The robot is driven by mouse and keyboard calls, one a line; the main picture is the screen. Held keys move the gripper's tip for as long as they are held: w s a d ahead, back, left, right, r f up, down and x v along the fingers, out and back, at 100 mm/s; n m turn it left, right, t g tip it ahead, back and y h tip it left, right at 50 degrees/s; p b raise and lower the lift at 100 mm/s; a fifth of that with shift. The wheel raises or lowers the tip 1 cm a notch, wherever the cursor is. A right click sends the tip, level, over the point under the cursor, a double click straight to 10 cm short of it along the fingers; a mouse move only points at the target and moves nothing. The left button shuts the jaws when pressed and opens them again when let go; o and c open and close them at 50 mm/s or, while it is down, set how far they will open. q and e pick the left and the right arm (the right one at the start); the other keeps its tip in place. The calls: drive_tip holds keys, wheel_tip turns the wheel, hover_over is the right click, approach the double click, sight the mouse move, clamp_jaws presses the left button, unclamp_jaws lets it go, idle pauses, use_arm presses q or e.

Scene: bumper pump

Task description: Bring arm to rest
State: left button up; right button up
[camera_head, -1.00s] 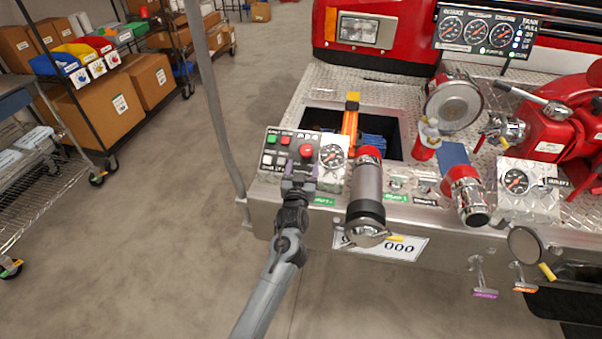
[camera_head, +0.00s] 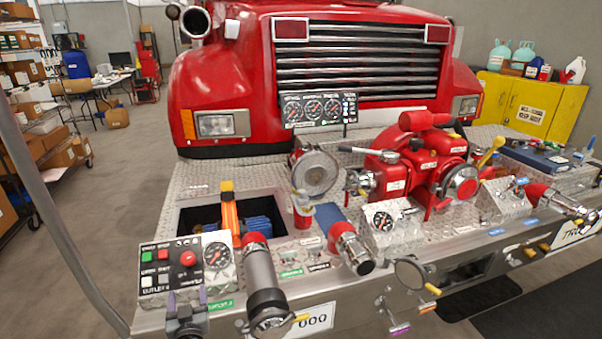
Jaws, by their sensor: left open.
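My left gripper (camera_head: 186,306) is at the bottom left of the head view, just in front of the lower edge of the control panel (camera_head: 187,263) on the bumper. Its jaws are open, with nothing seen between them. The panel carries a red knob, a green button, other buttons and a gauge. I cannot tell whether the fingertips touch the panel. The rest of the left arm is mostly below the picture. My right gripper is not in view.
Right of the gripper, a capped grey pipe (camera_head: 264,280) juts forward. Behind it is an open well with an orange-handled tool (camera_head: 230,213). A red pump (camera_head: 425,165) stands on the diamond-plate bumper (camera_head: 160,238). Open floor (camera_head: 130,170) lies at left.

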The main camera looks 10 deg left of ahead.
use_arm(q)
drive_tip(key=s+d+f+m+h+p, duration=0.1)
drive_tip(key=s+f+m+h+p, duration=0.15)
drive_tip(key=s, duration=0.35)
drive_tip(key=s+d+f+m+h+p, duration=0.1)
drive_tip(key=s+d+f+m, duration=0.1)
drive_tip(key=s+f, duration=0.3)
drive_tip(key=s+d+r+m+g+h+p, duration=0.1)
drive_tip(key=s+d+g+h, duration=0.1)
drive_tip(key=s+d+g, duration=0.45)
drive_tip(key=s+d+m+g+h, duration=0.1)
drive_tip(key=s+d+h, duration=0.15)
drive_tip(key=s, duration=0.75)
drive_tip(key=s+d+r+m+g+h+p, duration=0.1)
drive_tip(key=s+d+g, duration=0.3)
drive_tip(key=s+d, duration=0.3)
wheel_tip(320, 180, up, 38)
drive_tip(key=a+p, duration=0.1)
drive_tip(key=p, duration=3.6)
drive_tip(key=shift+s+p, duration=0.15)
drive_tip(key=shift+p, duration=0.25)
drive_tip(key=shift+a, duration=0.1)
